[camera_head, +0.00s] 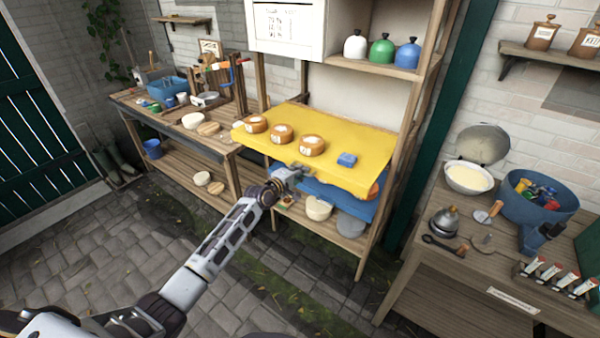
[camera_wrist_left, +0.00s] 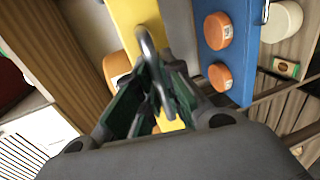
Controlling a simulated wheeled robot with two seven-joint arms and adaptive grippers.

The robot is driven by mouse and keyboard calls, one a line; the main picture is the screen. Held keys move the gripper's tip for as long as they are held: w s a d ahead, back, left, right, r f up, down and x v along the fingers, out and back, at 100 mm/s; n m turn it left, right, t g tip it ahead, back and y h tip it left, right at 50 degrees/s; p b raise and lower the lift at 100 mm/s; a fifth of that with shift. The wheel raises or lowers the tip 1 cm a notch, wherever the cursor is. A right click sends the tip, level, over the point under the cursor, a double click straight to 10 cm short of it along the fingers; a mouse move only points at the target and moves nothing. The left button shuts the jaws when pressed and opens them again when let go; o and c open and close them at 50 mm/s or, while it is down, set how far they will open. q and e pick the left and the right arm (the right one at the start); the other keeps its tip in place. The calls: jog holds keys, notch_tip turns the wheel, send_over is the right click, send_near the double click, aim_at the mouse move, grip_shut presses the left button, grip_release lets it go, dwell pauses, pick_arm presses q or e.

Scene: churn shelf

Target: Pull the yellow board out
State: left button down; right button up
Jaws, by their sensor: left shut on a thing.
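My left gripper (camera_head: 290,178) is at the board's front edge. In the left wrist view the fingers (camera_wrist_left: 155,90) are shut around a grey metal handle (camera_wrist_left: 150,55), with the yellow board (camera_wrist_left: 130,15) right behind it. The fingers hide part of the handle. My right gripper is not in view.
A blue board (camera_head: 325,188) with orange tubs (camera_wrist_left: 218,30) lies just below the yellow one. A lower shelf (camera_head: 325,228) holds pale round items. A workbench (camera_head: 228,142) stands left and a table (camera_head: 455,292) right. The paved floor in front is clear.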

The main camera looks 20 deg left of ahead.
pick_arm(q)
jog(key=c, duration=1.8)
grip_release()
jog(key=shift+s, duration=0.1)
jog(key=shift+v, duration=5.85)
